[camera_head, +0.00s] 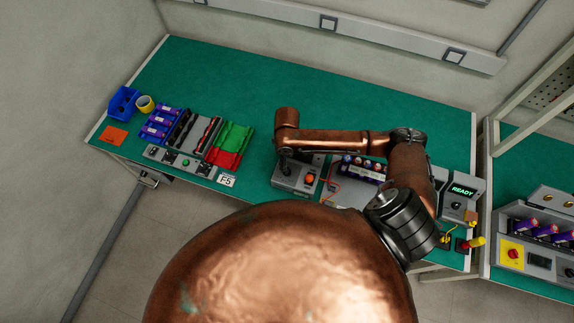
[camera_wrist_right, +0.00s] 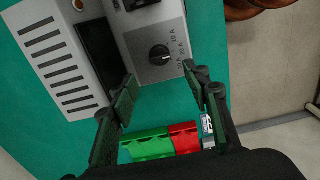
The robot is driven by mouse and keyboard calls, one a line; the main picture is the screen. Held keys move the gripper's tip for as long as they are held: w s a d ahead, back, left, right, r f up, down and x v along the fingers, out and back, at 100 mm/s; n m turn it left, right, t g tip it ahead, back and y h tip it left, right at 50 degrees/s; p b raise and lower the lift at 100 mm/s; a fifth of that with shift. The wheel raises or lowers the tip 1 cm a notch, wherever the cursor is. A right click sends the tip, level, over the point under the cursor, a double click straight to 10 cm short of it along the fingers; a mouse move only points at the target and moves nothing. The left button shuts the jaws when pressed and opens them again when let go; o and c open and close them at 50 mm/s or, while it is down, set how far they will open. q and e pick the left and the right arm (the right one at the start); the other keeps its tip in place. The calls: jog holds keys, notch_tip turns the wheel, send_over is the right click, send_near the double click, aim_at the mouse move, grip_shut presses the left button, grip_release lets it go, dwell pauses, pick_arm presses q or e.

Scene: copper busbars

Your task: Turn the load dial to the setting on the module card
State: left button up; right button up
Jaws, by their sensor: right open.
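The load dial (camera_wrist_right: 160,55) is a black round knob on a light grey panel (camera_wrist_right: 147,72) in the right wrist view. Small labels in amps sit at its right; a light mark on the knob seems to point that way, but I cannot tell exactly which label. My right gripper (camera_wrist_right: 160,82) is open, its fingers on either side below the dial, apart from it. In the head view the right gripper (camera_head: 286,168) is above the grey box (camera_head: 288,186) and hides part of it. A white card (camera_head: 227,181) reads "F-5". My left gripper is not in view.
An orange button (camera_head: 309,179) is on the same box. Green (camera_head: 236,137) and red (camera_head: 224,158) trays stand left of it, with blue bins (camera_head: 124,103) farther left. A unit showing READY (camera_head: 462,190) is at right. The back of the green table (camera_head: 240,75) is clear.

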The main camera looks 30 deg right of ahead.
jog(key=shift+r, duration=1.7)
